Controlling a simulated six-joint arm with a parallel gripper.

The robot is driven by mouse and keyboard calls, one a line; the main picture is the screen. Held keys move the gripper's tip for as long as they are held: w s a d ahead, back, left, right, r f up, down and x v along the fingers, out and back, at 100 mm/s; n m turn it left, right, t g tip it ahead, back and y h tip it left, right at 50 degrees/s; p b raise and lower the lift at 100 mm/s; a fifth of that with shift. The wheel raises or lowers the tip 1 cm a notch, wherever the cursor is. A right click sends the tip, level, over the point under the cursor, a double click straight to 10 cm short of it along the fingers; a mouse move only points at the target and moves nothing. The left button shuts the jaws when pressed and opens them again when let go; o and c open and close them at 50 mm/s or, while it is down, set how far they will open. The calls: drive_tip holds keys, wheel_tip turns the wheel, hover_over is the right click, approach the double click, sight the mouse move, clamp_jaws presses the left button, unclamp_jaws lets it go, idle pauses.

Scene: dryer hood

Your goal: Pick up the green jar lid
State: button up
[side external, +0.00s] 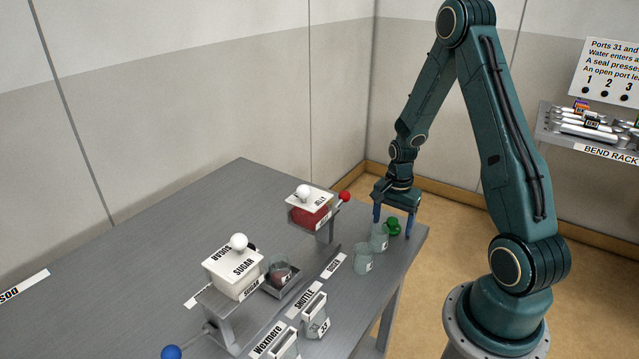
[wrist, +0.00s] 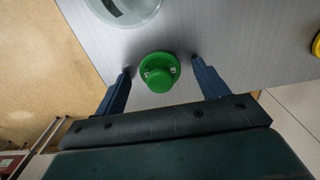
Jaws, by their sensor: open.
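In the wrist view the lid (wrist: 159,72) shows as a round green disc with a knob, between the two fingers and apart from both. My gripper (side external: 393,223) points down over the lid, with one blue finger on each side. In the wrist view my gripper (wrist: 160,70) is open and empty. The lid's underside is hidden.
A jar rim (wrist: 124,8) shows just beyond the lid in the wrist view. A white-topped hopper with red contents (side external: 310,213) and a red knob (side external: 344,196) stand to the left. A SUGAR box (side external: 233,272) is farther left.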

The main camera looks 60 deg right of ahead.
sight(393, 220)
idle(0.3)
drive_tip(key=c, duration=1.1)
drive_tip(key=shift+r, duration=0.15)
wheel_tip(393, 220, up, 20)
drive_tip(key=shift+f, duration=0.15)
idle(0.7)
